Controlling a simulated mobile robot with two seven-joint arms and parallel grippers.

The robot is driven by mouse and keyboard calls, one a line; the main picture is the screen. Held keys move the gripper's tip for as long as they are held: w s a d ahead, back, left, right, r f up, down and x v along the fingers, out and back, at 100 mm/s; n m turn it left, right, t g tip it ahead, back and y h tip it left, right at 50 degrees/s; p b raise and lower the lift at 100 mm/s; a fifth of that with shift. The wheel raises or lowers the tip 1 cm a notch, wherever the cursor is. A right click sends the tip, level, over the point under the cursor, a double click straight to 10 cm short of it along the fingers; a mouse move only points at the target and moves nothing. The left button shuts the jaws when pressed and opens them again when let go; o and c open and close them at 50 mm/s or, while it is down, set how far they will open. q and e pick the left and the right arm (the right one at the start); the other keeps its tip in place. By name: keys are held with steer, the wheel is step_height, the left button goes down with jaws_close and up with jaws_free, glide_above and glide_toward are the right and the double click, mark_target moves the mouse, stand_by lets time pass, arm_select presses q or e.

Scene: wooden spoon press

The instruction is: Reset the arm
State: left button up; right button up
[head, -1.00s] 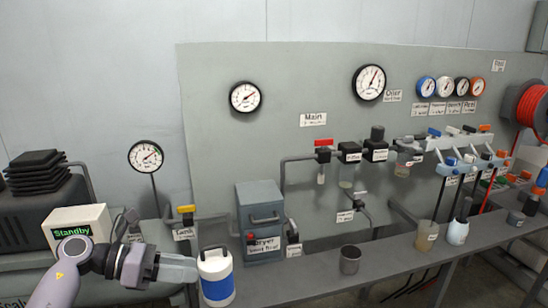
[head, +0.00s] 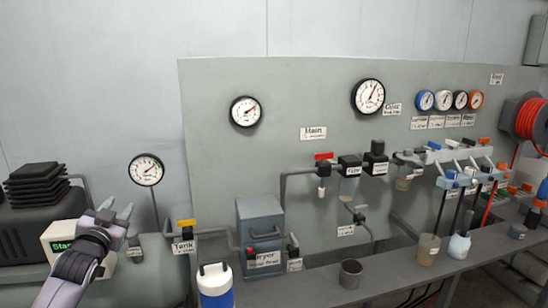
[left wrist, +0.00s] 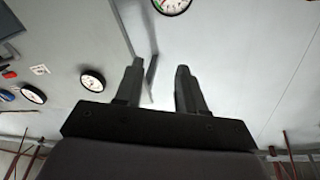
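My left gripper (head: 115,208) is at the lower left of the head view, pointing up, in front of the white box with a green display (head: 56,246), and hides part of that box. In the left wrist view the gripper's two fingers (left wrist: 160,68) stand apart with nothing between them, so it is open and empty. My left arm comes in from the bottom left. My right gripper is not in view.
A panel (head: 225,95) with gauges, valves and pipes stands behind a grey bench (head: 400,268). A white and blue canister (head: 216,285) and a metal cup (head: 350,273) stand near the front. A red hose reel (head: 530,119) is at the right.

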arm_select(q)
steer(key=s+d+f+g+h, duration=0.1)
steer(key=s+d+f+g, duration=0.1)
steer(key=s+d+f, duration=0.55)
steer(key=s+d+f+g+h, duration=0.2)
steer(key=s+f, duration=0.7)
steer(key=f, duration=0.6)
steer(key=s+d+f+g, duration=0.2)
steer(key=s+d+f, duration=0.1)
steer(key=s, duration=0.7)
steer(key=s+d+f+n+g+h, duration=0.1)
steer(key=s+d+f, duration=0.3)
steer(key=s, duration=0.7)
steer(key=shift+s+d+f+g, duration=0.25)
steer(key=shift+f+g, duration=0.15)
steer(key=shift+f, duration=0.35)
